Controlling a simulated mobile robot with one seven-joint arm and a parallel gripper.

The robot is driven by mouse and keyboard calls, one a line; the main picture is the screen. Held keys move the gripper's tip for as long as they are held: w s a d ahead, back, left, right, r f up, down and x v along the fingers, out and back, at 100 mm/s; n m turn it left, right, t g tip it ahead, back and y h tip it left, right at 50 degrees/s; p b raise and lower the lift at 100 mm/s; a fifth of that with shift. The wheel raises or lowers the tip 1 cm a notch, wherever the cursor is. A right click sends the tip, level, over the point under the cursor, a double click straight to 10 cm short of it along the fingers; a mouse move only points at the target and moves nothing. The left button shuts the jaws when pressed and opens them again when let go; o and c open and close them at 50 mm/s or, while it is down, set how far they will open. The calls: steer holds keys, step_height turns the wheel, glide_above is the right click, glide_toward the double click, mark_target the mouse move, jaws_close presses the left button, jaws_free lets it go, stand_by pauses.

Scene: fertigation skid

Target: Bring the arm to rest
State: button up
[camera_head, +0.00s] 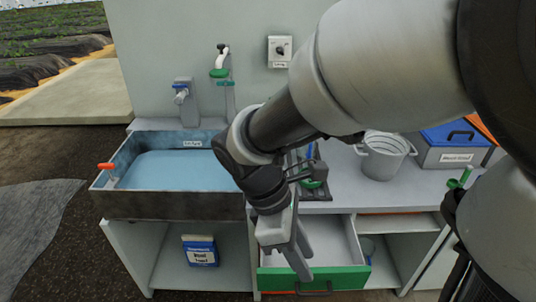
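My arm comes in from the right and reaches across the middle of the view. My gripper (300,262) points down above an open drawer with a green front (340,279). The fingers are seen nearly edge-on, so I cannot tell whether they are open or shut. I see nothing clearly held between them. The arm hides part of the counter and the wall behind it.
A sink basin (112,201) with blue water is at left, below a tap (182,91). A blue-and-white package (200,252) sits on the lower shelf. Open ground lies at left.

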steer(key=d+r+m+t+y+p, duration=0.2)
steer(key=d+r+m+t, duration=0.1)
steer(key=r+m, duration=0.5)
steer(key=d+r+m+t+y+p, duration=0.2)
steer(key=d+r+m+t+p, duration=0.1)
steer(key=r+m, duration=0.5)
step_height(320, 180, up, 3)
steer(key=shift+d+f+t+y, duration=0.1)
steer(key=shift+d+t+y, duration=0.2)
steer(key=shift+d+t, duration=0.35)
steer(key=shift+d, duration=0.1)
